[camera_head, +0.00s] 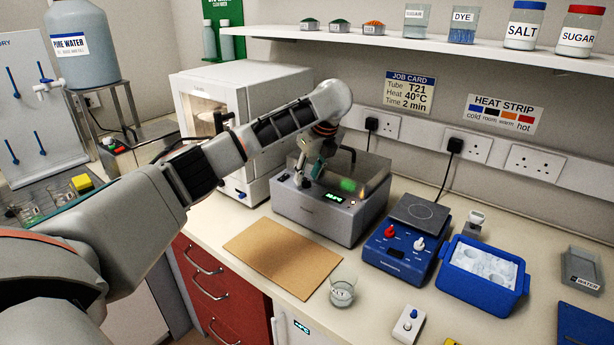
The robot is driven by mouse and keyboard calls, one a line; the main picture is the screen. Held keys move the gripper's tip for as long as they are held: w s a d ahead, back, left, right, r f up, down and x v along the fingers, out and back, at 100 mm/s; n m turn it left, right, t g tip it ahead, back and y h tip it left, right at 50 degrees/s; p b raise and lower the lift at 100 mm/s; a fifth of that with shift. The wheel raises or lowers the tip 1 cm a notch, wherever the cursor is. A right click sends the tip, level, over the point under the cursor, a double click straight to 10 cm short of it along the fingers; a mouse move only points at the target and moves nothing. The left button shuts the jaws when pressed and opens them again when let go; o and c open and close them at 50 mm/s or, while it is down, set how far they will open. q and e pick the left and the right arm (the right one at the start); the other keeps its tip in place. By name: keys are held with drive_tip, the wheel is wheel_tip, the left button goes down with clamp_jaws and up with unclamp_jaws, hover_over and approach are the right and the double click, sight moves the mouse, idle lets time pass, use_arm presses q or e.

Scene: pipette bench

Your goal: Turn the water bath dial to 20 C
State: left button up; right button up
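The water bath (318,215) is a grey box with an open steel basin, standing at the back of the bench. A small lit green display (334,197) shows on its sloped front panel; its digits are too small to read surely. My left gripper (303,179) points down at the left part of that panel, over or touching the spot where a dial could be. The dial itself is hidden or too small to make out. Whether the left fingers are shut cannot be told. My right gripper is not in view.
A white oven-like cabinet (262,180) stands close left of the bath. A blue hotplate stirrer (400,252) with red and white knobs stands to the right, beside a blue ice box (485,270).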

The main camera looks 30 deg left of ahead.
use_arm(q)
drive_tip(key=v, duration=0.7)
drive_tip(key=shift+d, duration=0.1)
